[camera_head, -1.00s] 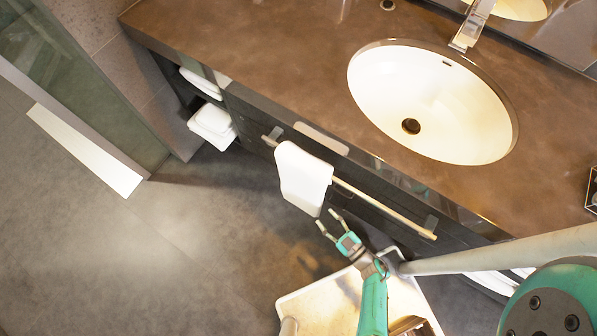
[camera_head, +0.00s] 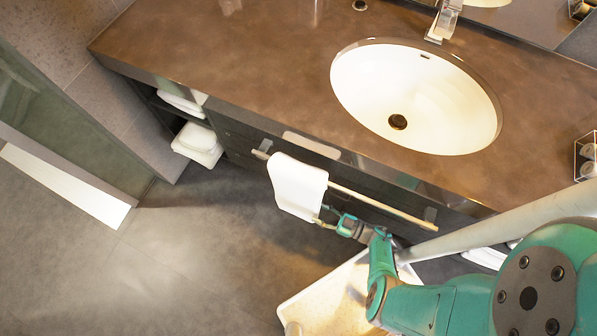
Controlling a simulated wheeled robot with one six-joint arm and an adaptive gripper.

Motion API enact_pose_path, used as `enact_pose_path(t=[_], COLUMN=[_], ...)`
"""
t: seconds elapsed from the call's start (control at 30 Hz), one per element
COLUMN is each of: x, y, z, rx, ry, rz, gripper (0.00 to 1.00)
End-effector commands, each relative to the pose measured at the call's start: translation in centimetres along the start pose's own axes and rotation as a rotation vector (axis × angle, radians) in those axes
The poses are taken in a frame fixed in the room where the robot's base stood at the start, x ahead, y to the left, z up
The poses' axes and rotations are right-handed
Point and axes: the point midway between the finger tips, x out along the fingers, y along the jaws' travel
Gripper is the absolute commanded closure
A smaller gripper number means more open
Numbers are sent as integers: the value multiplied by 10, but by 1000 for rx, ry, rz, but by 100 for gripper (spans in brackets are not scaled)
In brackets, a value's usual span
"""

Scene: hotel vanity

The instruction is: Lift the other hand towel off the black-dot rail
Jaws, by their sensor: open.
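A white hand towel (camera_head: 297,186) hangs folded over a metal rail (camera_head: 385,207) on the front of the vanity, near the rail's left end. No black dot can be made out on the rail at this size. My gripper (camera_head: 325,216) is open at the towel's lower right edge. One finger is partly hidden by or close against the towel, and I cannot tell whether they touch. The rest of the rail to the right is bare.
The brown vanity counter (camera_head: 240,60) with an oval white sink (camera_head: 415,95) lies above the rail. Folded white towels (camera_head: 198,142) sit on open shelves at the left. A pale tray-like surface (camera_head: 318,292) is below my arm. The grey floor at left is clear.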

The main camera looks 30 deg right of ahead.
Motion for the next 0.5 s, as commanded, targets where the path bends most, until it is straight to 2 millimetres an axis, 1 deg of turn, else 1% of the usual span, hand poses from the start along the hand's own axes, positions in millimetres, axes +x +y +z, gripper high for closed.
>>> enact_pose_path(t=[0.2, 0.3, 0.5], x=[19, 24, 30], y=[0, 0, 0], z=[0, 0, 0], rx=[-1, -1, -1], ry=[-1, 0, 0], rz=[-4, -3, 0], gripper=[54, 54, 54])
